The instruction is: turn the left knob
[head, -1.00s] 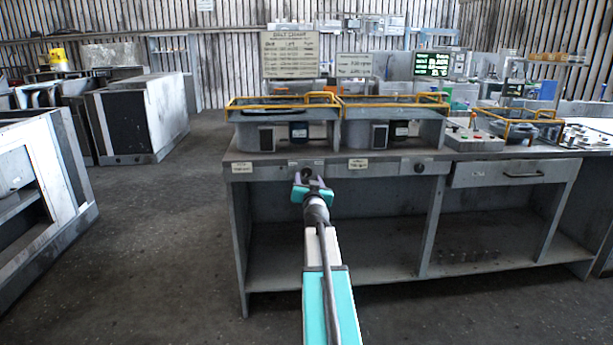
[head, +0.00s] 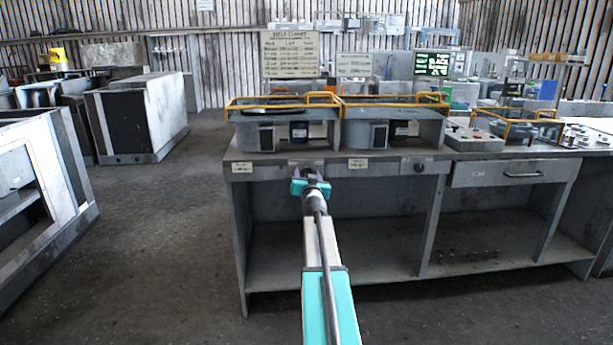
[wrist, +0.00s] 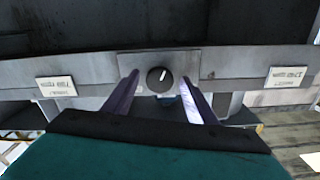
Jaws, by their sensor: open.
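The left knob is a round dark knob (wrist: 160,79) with a pale pointer line, set on a grey plate on the bench's front rail. In the wrist view it sits between and just beyond the two fingers of my gripper (wrist: 160,88), which is open, with a finger on each side. I cannot tell whether either finger touches the knob. In the head view my gripper (head: 308,175) is at the front rail and hides the left knob. A second, right knob (head: 419,167) shows on the same rail further right.
Paper labels (head: 243,167) flank the knob on the rail. Two housings with yellow guard rails (head: 283,100) stand on the bench (head: 340,155) above. A drawer with a handle (head: 523,174) is at the right. The floor (head: 160,250) left of the bench is clear.

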